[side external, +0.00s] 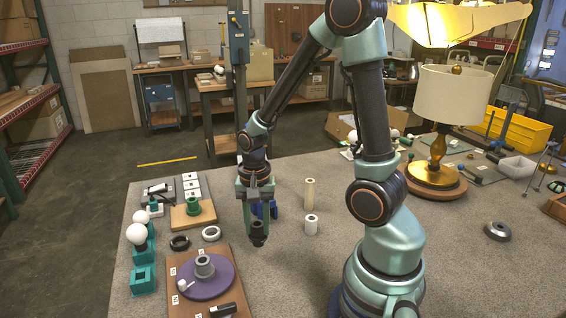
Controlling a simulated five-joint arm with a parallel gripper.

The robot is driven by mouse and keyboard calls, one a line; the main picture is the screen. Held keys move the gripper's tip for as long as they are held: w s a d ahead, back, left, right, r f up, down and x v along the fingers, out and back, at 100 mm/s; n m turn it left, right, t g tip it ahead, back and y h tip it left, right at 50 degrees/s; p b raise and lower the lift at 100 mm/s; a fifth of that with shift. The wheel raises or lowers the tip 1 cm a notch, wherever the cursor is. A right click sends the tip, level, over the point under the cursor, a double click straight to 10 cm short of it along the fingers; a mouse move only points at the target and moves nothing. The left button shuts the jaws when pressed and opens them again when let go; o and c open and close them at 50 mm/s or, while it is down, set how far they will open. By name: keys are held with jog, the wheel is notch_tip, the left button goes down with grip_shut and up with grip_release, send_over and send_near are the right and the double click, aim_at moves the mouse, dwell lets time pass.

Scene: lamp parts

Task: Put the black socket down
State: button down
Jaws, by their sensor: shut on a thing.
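My gripper (257,214) points straight down over the grey table and is shut on the black socket (257,233). The socket is a small dark cylinder held upright between the fingertips. Its lower end is close to the table top, and I cannot tell whether it touches. The gripper is to the right of a white ring and a black ring, and to the left of a short white cylinder. A blue part (273,209) shows just behind the gripper, partly hidden by it.
Nearby are a black ring (180,243), a white ring (211,234), a wooden board (235,290) with a purple disc (207,281), a white cylinder (311,225) and a tall cream cylinder (309,194). Teal stands with white bulbs (136,234) are left.

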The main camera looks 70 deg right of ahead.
aim_at(258, 238)
jog(key=shift+f, duration=2)
jog(key=shift+f, duration=0.15)
jog(key=c, duration=0.5)
grip_release()
jog(key=shift+c, duration=0.2)
notch_tip(258, 238, up, 12)
jog(key=a+r+n+t, duration=0.5)
jog(key=a+r+n, duration=0.3)
jog(key=n, duration=0.5)
jog(key=shift+s+r+n+t, duration=0.25)
jog(key=shift+r+n+t, duration=0.05)
jog(key=shift+r, duration=0.75)
